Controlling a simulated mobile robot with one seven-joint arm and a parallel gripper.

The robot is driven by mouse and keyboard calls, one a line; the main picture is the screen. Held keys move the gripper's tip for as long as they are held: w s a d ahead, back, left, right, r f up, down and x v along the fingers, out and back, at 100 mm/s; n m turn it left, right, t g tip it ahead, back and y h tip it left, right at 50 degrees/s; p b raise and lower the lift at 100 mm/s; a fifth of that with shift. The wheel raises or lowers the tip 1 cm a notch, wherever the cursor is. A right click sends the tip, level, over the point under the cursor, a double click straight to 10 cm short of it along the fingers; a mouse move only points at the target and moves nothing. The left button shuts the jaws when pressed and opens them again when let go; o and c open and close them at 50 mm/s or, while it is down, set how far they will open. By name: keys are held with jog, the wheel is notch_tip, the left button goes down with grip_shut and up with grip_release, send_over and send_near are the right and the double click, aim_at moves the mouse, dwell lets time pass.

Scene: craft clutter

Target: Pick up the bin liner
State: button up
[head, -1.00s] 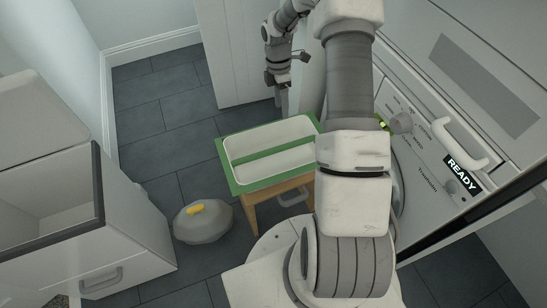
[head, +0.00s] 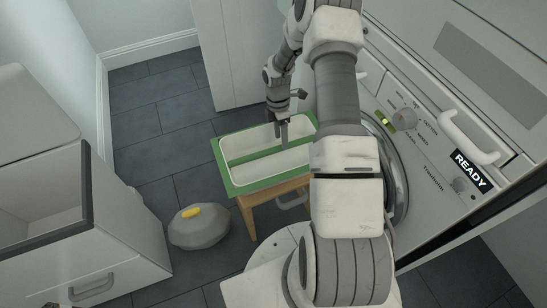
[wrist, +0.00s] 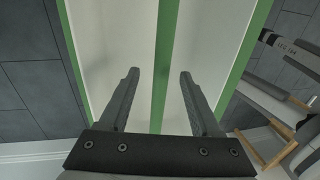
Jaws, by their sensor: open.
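No thing is plainly marked as the bin liner. A grey, rounded, bag-like thing with a yellow piece on top (head: 199,232) sits on the floor at the left in the head view; I cannot tell if it is the liner. A white, two-part tray with a green rim and green divider (head: 232,176) stands on a wooden stand. My gripper (head: 284,140) points down over the tray and is open and empty. In the wrist view my fingers (wrist: 160,72) lie on either side of the green divider (wrist: 164,50), apart from each other.
A white washing machine with a "READY" display (head: 468,168) stands at the right. An open-topped white cabinet (head: 118,230) stands at the left. Dark floor tiles (head: 150,135) are clear behind and left of the tray.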

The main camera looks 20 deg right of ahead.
aim_at(280, 148)
jog(key=f, duration=0.1)
jog(key=f+b, duration=0.1)
jog(key=f, duration=0.1)
jog(key=s+f+b, duration=0.1)
jog(key=shift+a+f, duration=0.35)
jog(key=shift+f, duration=0.05)
grip_shut()
